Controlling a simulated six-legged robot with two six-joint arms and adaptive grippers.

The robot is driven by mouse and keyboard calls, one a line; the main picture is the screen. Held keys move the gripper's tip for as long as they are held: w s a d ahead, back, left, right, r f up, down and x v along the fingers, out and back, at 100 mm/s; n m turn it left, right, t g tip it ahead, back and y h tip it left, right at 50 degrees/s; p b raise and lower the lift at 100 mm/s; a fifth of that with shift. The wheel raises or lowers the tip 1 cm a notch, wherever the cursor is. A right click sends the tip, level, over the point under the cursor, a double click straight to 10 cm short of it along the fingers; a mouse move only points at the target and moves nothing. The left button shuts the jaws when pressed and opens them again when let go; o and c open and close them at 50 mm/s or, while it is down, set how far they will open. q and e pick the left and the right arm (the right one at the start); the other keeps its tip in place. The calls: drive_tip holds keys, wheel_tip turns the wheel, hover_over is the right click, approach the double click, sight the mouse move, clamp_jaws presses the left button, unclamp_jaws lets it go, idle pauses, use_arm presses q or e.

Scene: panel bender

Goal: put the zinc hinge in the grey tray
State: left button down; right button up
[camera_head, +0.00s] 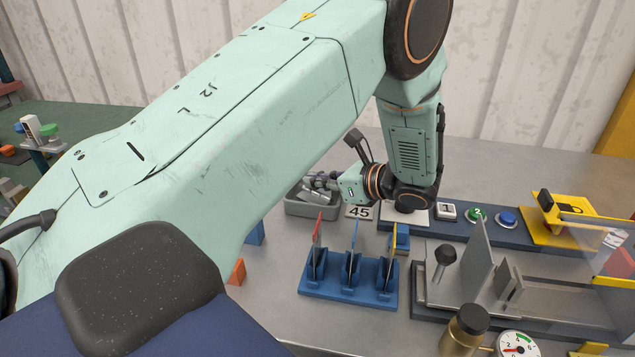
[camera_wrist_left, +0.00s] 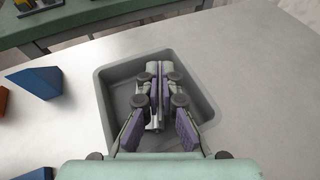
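The grey tray (camera_head: 296,207) stands on the metal bench near the back wall, and it fills the middle of the left wrist view (camera_wrist_left: 107,95). My left gripper (camera_head: 318,182) is over the tray with its fingers reaching inside the rim. In the left wrist view my left gripper (camera_wrist_left: 162,68) has its fingertips drawn close together on a thin silvery piece, which looks like the zinc hinge (camera_wrist_left: 156,118). The fingers hide much of it, and whether it touches the tray floor cannot be told. My right gripper is not in view.
A card marked 45 (camera_head: 359,212) lies right of the tray. A blue rack (camera_head: 348,290) with upright coloured plates stands in front. A button panel (camera_head: 500,232) and yellow bracket (camera_head: 565,215) are to the right. Blue (camera_wrist_left: 37,82) and orange blocks lie left of the tray in the wrist view.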

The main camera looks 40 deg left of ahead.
use_arm(q)
drive_tip(key=shift+w+a+f, duration=0.25)
drive_tip(key=shift+f, duration=0.05)
drive_tip(key=c, duration=1.9)
unclamp_jaws()
drive_tip(key=shift+w+a, duration=0.1)
drive_tip(key=shift+o, duration=0.5)
drive_tip(key=shift+s+d+r, duration=0.15)
drive_tip(key=shift+s+d, duration=0.1)
drive_tip(key=shift+w+d+r, duration=0.1)
drive_tip(key=shift+w+d, duration=0.2)
drive_tip(key=shift+d, duration=0.05)
drive_tip(key=p+v, duration=0.1)
drive_tip(key=v, duration=0.8)
drive_tip(key=shift+s+d+r+p, duration=0.1)
drive_tip(key=shift+d+r+p, duration=0.1)
drive_tip(key=shift+p, duration=0.1)
drive_tip(key=shift+d+r, duration=0.15)
drive_tip(key=shift+d, duration=0.4)
drive_tip(key=shift+d+r, duration=0.15)
drive_tip(key=shift+d, duration=0.1)
drive_tip(key=shift+a, duration=0.1)
